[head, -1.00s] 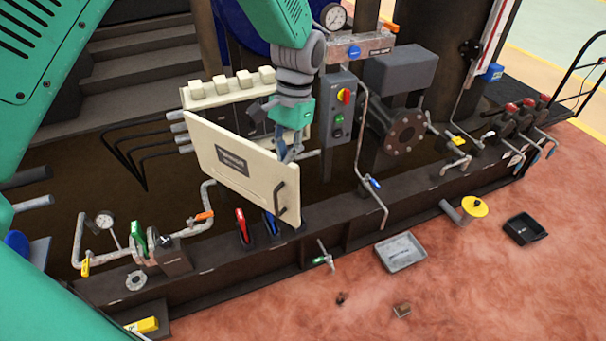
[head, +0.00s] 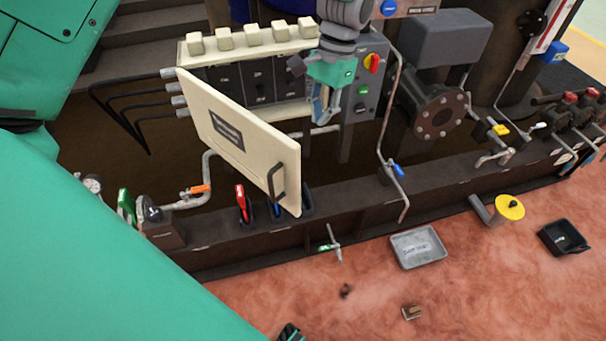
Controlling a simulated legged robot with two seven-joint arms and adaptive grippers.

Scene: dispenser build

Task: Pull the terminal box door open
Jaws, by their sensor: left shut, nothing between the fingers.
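The terminal box (head: 232,46) is a cream case with a row of knobs on top and dark breakers inside. Its cream door (head: 225,115), with a dark label, stands swung out from the left side, so the inside shows above it. The dark door handle (head: 278,182) is near the door's free right edge, with nothing on it. My left gripper (head: 323,117) comes in from the top, pointing down in front of the box's right end. It is shut and empty, apart from the door, up and right of its free edge. My right gripper is not in view.
A grey control panel (head: 367,85) with a red-yellow switch stands right of the gripper. A thin pipe with a blue-handled valve (head: 397,171) runs down beside it. Red and blue levers (head: 241,203) stand below the door. A grey tray (head: 419,248) lies on the open floor.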

